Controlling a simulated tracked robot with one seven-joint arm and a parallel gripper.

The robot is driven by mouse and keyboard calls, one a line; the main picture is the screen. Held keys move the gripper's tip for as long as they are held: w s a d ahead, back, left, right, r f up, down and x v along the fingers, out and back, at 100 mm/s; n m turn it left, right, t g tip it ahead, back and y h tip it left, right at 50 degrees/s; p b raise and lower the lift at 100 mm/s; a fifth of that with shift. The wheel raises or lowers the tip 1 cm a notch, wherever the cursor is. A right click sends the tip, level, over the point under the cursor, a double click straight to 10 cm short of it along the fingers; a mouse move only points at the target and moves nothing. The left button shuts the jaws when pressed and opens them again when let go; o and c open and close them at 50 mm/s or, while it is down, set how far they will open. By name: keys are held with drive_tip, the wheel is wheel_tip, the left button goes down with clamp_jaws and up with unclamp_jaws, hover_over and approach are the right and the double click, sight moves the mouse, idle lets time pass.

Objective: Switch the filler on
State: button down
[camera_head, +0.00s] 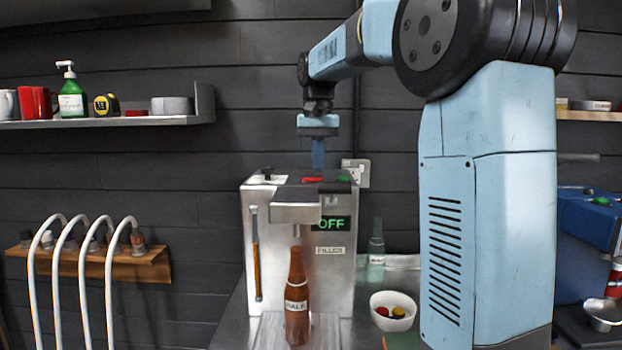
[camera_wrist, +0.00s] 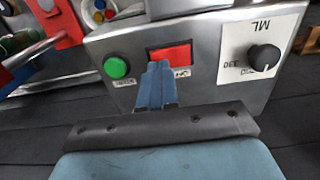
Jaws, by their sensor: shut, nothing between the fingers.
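The filler (camera_head: 335,270) is a steel box on the counter, and its display (camera_head: 333,223) reads OFF in green. On its top is a red switch (camera_head: 313,179), which also shows in the wrist view (camera_wrist: 178,54). A green button (camera_wrist: 117,68) is left of the switch, and a black dial (camera_wrist: 263,57) marked ML is right of it. My gripper (camera_head: 318,166) is shut and empty, pointing down over the filler's top. In the wrist view its blue fingertips (camera_wrist: 156,70) overlap the near left part of the switch; I cannot tell if they touch it.
A brown bottle (camera_head: 297,312) stands under the filler's spout. A white bowl (camera_head: 378,322) with coloured caps is to the right. White curved pipes (camera_head: 75,250) stand at the left. A shelf (camera_head: 110,123) with cups and a green bottle is on the wall.

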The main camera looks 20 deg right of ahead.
sight(317, 177)
drive_tip(key=shift+f, duration=0.8)
idle(0.5)
drive_tip(key=shift+r, duration=3.5)
